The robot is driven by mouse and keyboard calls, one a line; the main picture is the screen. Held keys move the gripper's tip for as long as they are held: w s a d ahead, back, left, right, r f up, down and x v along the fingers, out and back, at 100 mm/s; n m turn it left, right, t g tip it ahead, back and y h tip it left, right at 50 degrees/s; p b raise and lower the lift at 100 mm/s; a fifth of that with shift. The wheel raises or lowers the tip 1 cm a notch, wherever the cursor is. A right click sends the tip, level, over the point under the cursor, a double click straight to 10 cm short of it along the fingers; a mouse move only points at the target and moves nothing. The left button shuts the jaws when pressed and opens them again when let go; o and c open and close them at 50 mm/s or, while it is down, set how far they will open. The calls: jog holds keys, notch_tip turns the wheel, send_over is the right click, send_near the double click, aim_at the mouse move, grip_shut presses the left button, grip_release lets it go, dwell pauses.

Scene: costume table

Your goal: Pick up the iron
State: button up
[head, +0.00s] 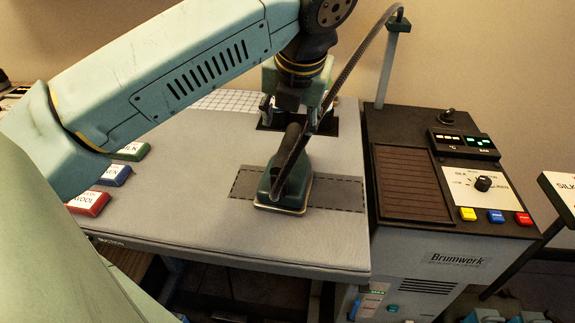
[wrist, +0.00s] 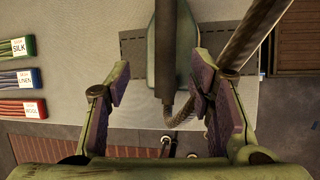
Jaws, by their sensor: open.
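The iron (head: 268,190) has a teal body, a metal soleplate and a dark handle. It rests flat on a dark stitched patch (head: 338,194) on the grey pressing table. A ribbed hose (head: 345,75) runs from it up to a post. My gripper (head: 294,108) is open and empty, pointing down over the iron. In the wrist view the iron (wrist: 154,60) and its handle lie between the two fingers (wrist: 160,85), with space on both sides. The hose crosses close to the right finger; I cannot tell whether they touch.
Green, blue and red labelled bundles (head: 88,203) lie at the table's left. A control station (head: 440,240) with a brown ribbed plate (head: 407,184), a dial and coloured buttons stands at the right. The hose post (head: 385,65) rises behind it.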

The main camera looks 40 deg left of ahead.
aim_at(288, 145)
jog(key=b+x, duration=0.1)
jog(key=x, duration=0.3)
jog(key=shift+d+f, duration=0.15)
jog(key=shift+f, duration=0.1)
jog(key=shift+w+b+x, duration=0.15)
jog(key=shift+b+x, duration=0.15)
jog(key=shift+x, duration=1.2)
jog(key=shift+w+b+x, duration=0.2)
jog(key=shift+b+x, duration=0.1)
jog(key=shift+x, duration=1.25)
jog(key=shift+d+r, duration=0.1)
jog(key=shift+r, duration=0.05)
jog(key=shift+f+b, duration=0.25)
jog(key=shift+b, duration=0.4)
jog(key=shift+s, duration=0.1)
grip_shut()
